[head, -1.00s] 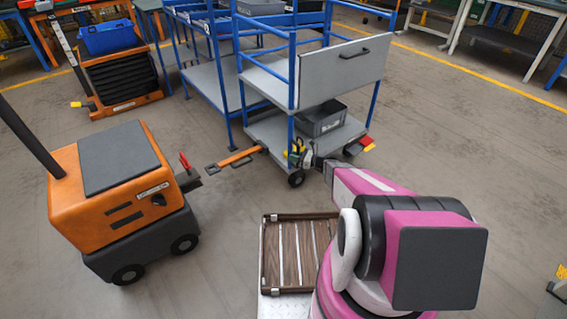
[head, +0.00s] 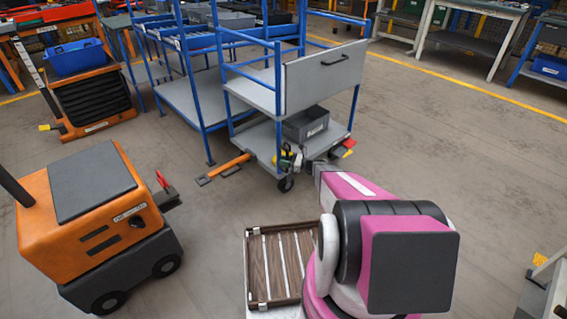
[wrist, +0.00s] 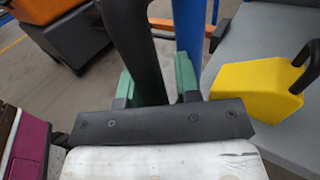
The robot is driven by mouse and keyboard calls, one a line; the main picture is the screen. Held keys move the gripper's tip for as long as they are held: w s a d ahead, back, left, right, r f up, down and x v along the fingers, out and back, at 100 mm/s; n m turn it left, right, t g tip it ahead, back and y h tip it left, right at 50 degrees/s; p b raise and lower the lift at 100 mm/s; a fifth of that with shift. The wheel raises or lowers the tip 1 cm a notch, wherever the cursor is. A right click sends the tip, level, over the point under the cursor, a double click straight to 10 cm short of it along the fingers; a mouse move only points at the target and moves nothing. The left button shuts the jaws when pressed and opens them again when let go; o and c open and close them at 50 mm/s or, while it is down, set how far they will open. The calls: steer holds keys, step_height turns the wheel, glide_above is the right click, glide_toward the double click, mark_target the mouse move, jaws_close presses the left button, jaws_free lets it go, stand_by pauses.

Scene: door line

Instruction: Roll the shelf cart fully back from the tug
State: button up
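The shelf cart (head: 262,97) has blue posts, grey shelves and a grey end panel with a black handle. Its orange drawbar (head: 232,167) points left toward the orange tug (head: 93,215). A clear floor gap separates the drawbar's dark end from the tug's hitch (head: 167,200), which carries a red lever. My gripper (head: 298,160) is at the cart's near lower corner. In the wrist view its green fingertips (wrist: 156,80) stand either side of a dark upright bar (wrist: 135,40), beside a blue post (wrist: 188,30). The bar's contact with the right finger is hard to see.
A grey bin (head: 306,125) and a yellow object (wrist: 255,90) are on the cart's lower shelf. A blue-framed rack (head: 190,95) stands close behind the cart. Workbenches line the back. Open floor (head: 450,150) lies to the right.

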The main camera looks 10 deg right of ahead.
steer(key=shift+d, duration=0.1)
steer(key=v, duration=1)
steer(key=shift+d, duration=0.4)
steer(key=shift+s, duration=0.1)
steer(key=s+a+r+n+g+h, duration=0.65)
steer(key=s+a+r+n, duration=0.25)
steer(key=s+n, duration=0.3)
steer(key=s+d+r+n+h, duration=0.2)
steer(key=s+r+n+h, duration=0.8)
steer(key=s, duration=0.3)
steer(key=shift+s+r+n, duration=0.3)
steer(key=shift+r, duration=0.55)
